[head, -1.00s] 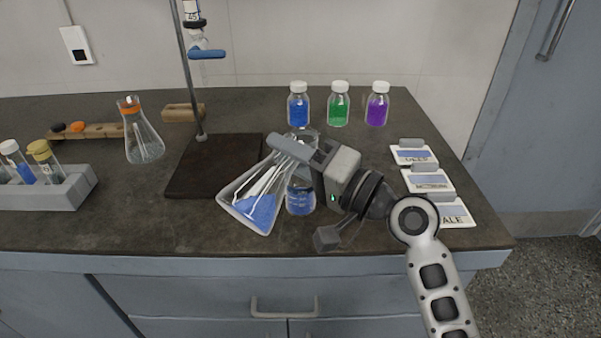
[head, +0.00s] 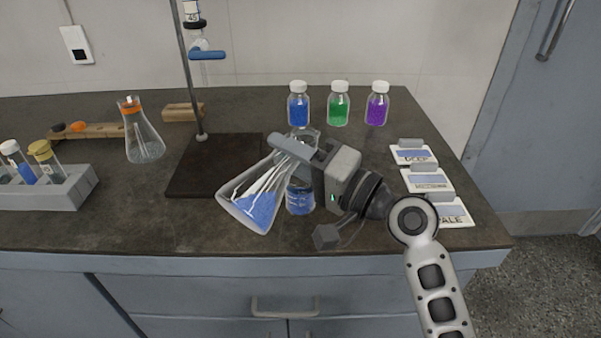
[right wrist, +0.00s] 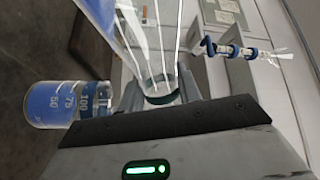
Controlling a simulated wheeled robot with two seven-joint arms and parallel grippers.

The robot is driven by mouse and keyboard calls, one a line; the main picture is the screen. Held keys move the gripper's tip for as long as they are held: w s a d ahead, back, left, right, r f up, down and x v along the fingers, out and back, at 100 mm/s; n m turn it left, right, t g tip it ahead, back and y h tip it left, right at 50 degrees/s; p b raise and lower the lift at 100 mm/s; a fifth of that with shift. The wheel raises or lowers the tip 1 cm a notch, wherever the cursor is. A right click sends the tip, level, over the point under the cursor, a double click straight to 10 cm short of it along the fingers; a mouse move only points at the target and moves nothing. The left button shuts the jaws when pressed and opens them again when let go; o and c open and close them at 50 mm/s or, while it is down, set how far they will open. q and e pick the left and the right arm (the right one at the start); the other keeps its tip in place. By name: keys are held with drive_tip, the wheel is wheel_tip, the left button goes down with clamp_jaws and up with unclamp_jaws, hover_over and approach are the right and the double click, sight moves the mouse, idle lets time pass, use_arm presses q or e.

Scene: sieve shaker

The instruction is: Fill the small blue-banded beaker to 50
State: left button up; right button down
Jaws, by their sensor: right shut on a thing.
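My right gripper (head: 292,150) is shut on the neck of a clear conical flask (head: 250,195) and holds it tilted above the bench, base to the lower left. Blue liquid lies in the flask's wide end. The small beaker (head: 300,200) stands on the bench right beside the flask, partly hidden by the gripper, with blue liquid inside. In the right wrist view the beaker (right wrist: 68,105) shows a blue band and the marks 50, 75 and 100; its exact level is hard to read. That view also shows the flask neck (right wrist: 160,88) between the fingers. My left gripper is out of view.
Blue (head: 298,106), green (head: 338,106) and purple (head: 377,106) bottles stand behind. A stand (head: 205,165) with a burette, a second flask (head: 143,135) and a tube rack (head: 60,190) are at left. The front bench strip is clear.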

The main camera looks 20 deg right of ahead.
use_arm(q)
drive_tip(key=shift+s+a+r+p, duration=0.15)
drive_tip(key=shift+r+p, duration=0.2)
drive_tip(key=shift+p, duration=0.7)
use_arm(e)
drive_tip(key=shift+w+d+r+m, duration=0.1)
drive_tip(key=shift+r+m, duration=0.15)
drive_tip(key=shift+m, duration=0.95)
idle(0.6)
use_arm(q)
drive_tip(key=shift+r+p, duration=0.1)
drive_tip(key=shift+p, duration=0.3)
use_arm(e)
drive_tip(key=shift+w+d+f+m+t, duration=0.15)
drive_tip(key=shift+f+m+t, duration=0.15)
drive_tip(key=shift+f+m, duration=0.5)
idle(2.0)
